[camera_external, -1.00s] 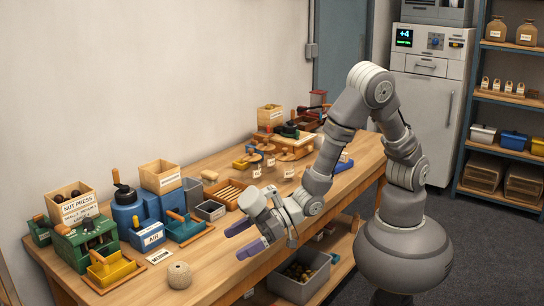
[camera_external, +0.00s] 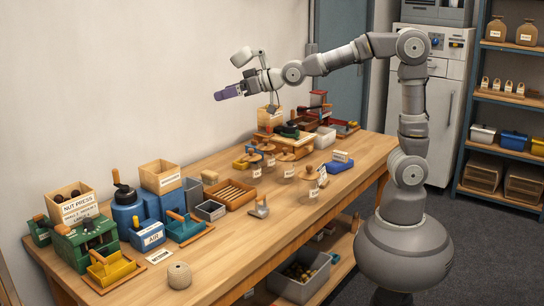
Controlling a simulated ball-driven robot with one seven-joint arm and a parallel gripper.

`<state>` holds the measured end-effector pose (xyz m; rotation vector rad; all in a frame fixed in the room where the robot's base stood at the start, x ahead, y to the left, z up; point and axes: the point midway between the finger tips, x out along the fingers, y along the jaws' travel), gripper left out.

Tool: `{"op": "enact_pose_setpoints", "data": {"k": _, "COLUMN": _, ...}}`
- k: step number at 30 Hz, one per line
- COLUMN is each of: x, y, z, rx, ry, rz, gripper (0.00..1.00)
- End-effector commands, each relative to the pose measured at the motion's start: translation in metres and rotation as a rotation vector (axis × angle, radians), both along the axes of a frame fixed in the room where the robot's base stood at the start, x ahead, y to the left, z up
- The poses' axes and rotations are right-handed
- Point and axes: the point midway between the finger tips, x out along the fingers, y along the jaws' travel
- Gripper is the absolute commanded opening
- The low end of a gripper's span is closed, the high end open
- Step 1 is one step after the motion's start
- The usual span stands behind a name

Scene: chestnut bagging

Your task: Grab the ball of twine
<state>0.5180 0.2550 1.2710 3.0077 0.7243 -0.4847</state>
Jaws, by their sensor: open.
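The ball of twine (camera_external: 179,275) is a small beige wound ball. It sits on the near left part of the wooden workbench, close to the front edge. My gripper (camera_external: 228,92) is raised high above the back of the bench, in front of the wall, with its purple fingertips pointing left. It is open, far above and to the right of the twine, and nothing shows between its fingers.
Left of the twine stand a yellow tray (camera_external: 112,270) with the green nut press (camera_external: 88,240). A blue box (camera_external: 148,236) and a wooden slatted tray (camera_external: 229,193) lie further back. A small grey tool (camera_external: 260,208) stands mid-bench. The bench front right of the twine is clear.

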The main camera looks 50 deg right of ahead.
Motion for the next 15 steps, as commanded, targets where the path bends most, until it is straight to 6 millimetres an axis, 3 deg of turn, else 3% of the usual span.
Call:
{"op": "enact_pose_setpoints", "data": {"k": 1, "x": 0.009, "y": -0.034, "z": 0.037, "rx": 0.008, "ry": -0.021, "rz": -0.058, "gripper": 1.0}}
{"op": "enact_pose_setpoints", "data": {"k": 4, "x": 0.011, "y": -0.1, "z": 0.101, "rx": 0.004, "ry": -0.043, "rz": -0.166, "gripper": 1.0}}
{"op": "enact_pose_setpoints", "data": {"k": 9, "x": -0.023, "y": -0.194, "z": 0.193, "rx": -0.015, "ry": -0.074, "rz": -0.332, "gripper": 1.0}}
{"op": "enact_pose_setpoints", "data": {"k": 12, "x": -0.05, "y": -0.229, "z": 0.227, "rx": -0.029, "ry": -0.085, "rz": -0.403, "gripper": 1.0}}
{"op": "enact_pose_setpoints", "data": {"k": 14, "x": -0.062, "y": -0.242, "z": 0.241, "rx": -0.035, "ry": -0.088, "rz": -0.432, "gripper": 1.0}}
{"op": "enact_pose_setpoints", "data": {"k": 15, "x": -0.069, "y": -0.247, "z": 0.247, "rx": -0.039, "ry": -0.09, "rz": -0.446, "gripper": 0.95}}
